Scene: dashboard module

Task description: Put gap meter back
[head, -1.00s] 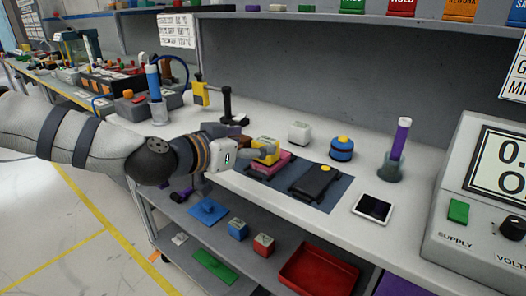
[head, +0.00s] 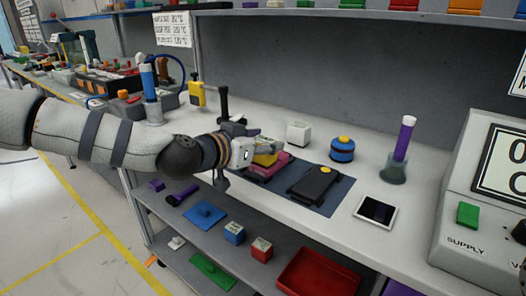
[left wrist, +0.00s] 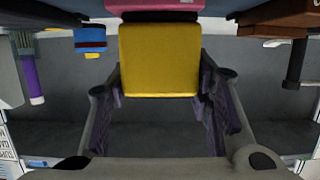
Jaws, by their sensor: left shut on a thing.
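A yellow block (head: 265,158), which looks like the gap meter, is between the fingers of my left gripper (head: 262,150). In the left wrist view, the yellow block (left wrist: 160,60) fills the space between the two fingers, and the gripper is shut on it. A pink-red part (head: 272,168) lies right below it on the dark mat; it shows at the top of the left wrist view (left wrist: 155,5). I cannot tell whether the block touches this part. My fingers partly hide the block. My right gripper is not in view.
A black device (head: 316,184) lies on the dark mat (head: 338,197). Behind are a white box (head: 298,132) and a blue-yellow round item (head: 342,148). A tablet (head: 376,210) lies right. A black stand (head: 223,103) and yellow tool (head: 196,95) stand left. A lower shelf holds a red tray (head: 316,275).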

